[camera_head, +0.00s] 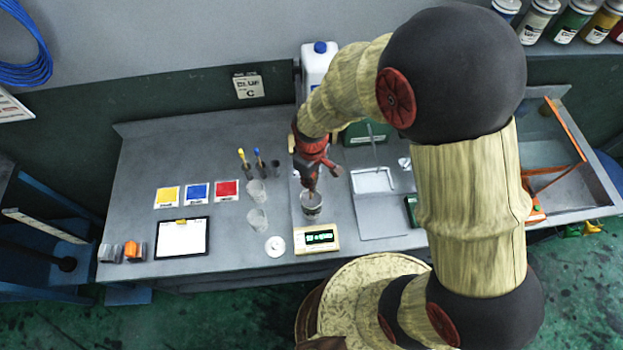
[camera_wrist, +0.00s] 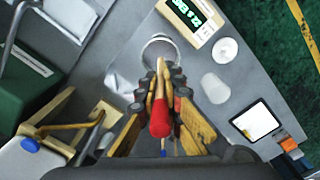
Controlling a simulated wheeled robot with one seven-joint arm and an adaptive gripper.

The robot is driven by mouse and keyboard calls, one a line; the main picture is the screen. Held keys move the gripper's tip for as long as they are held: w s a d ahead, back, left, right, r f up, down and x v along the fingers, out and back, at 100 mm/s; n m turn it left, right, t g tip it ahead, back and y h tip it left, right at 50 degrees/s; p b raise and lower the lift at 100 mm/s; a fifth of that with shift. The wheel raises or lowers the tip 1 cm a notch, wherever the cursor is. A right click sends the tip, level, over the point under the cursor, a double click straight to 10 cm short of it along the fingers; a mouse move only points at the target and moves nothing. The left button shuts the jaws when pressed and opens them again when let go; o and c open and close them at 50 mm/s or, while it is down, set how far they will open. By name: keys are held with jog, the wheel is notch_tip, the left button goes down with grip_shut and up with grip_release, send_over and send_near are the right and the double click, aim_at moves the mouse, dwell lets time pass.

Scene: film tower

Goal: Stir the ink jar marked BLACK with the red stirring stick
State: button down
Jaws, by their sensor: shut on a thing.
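My gripper (camera_head: 311,183) is shut on the red stirring stick (camera_wrist: 160,118), whose red end points toward the wrist camera. In the wrist view the gripper (camera_wrist: 160,92) points toward a round jar rim. The jar (camera_head: 312,208) stands on the bench, right behind the scale, straight below my gripper; its rim also shows in the wrist view (camera_wrist: 146,50). The jar's label is too small to read.
A scale (camera_head: 316,239) with a green display stands in front of the jar. Clear cups (camera_head: 257,219), a white lid (camera_head: 275,247) and yellow- and blue-tipped sticks (camera_head: 258,160) lie to the left. A white tray (camera_head: 372,180) and a sink (camera_head: 560,190) are to the right.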

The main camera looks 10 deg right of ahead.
aim_at(311, 193)
jog(key=shift+f+b, duration=2.5)
jog(key=shift+f, duration=1.3)
jog(key=shift+a, duration=0.15)
